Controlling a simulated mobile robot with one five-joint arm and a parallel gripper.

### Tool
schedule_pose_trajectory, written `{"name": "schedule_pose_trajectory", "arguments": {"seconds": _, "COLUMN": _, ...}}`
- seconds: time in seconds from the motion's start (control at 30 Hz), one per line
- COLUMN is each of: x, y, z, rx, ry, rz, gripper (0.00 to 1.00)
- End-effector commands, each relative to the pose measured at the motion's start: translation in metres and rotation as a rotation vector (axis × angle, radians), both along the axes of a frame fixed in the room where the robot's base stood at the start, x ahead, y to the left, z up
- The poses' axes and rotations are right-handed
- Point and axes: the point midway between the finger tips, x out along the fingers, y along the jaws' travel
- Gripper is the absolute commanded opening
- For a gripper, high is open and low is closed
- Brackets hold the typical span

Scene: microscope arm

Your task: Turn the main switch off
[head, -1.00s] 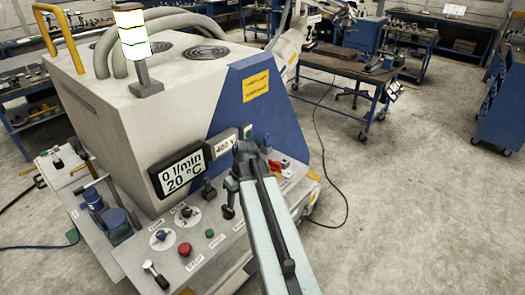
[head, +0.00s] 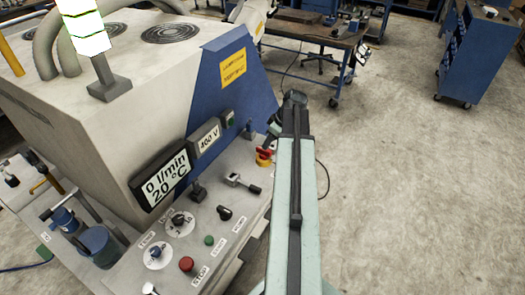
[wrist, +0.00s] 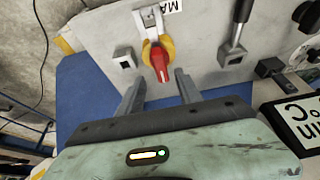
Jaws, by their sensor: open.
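The main switch is a red handle on a yellow base (wrist: 160,62) on the grey panel, beside a partly visible label reading "MA". In the head view the red and yellow switch (head: 263,157) sits at the right end of the sloped panel, partly behind my arm. My gripper (wrist: 160,92) is open and empty. Its two fingers point at the panel, and the red handle lies ahead of the gap between them, apparently untouched. In the head view my gripper (head: 271,132) is dark, just above the switch, and its fingertips are hard to make out.
A black-handled lever (wrist: 236,28) and a small square block (wrist: 125,58) flank the switch. The panel also carries a red stop button (head: 186,264), a green button (head: 209,240) and several knobs. Displays (head: 164,178) stand behind.

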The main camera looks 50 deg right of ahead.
Motion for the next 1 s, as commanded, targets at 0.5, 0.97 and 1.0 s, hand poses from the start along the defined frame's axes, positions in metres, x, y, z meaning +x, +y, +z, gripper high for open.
{"name": "schedule_pose_trajectory", "arguments": {"seconds": 0.5, "x": 0.022, "y": 0.007, "z": -0.052, "rx": 0.000, "ry": 0.001, "rz": 0.002, "gripper": 0.42}}
{"name": "schedule_pose_trajectory", "arguments": {"seconds": 0.97, "x": 0.023, "y": 0.007, "z": -0.052, "rx": 0.000, "ry": 0.001, "rz": 0.003, "gripper": 0.00}}
{"name": "schedule_pose_trajectory", "arguments": {"seconds": 1.0, "x": 0.023, "y": 0.007, "z": -0.052, "rx": 0.000, "ry": 0.001, "rz": 0.003, "gripper": 0.00}}
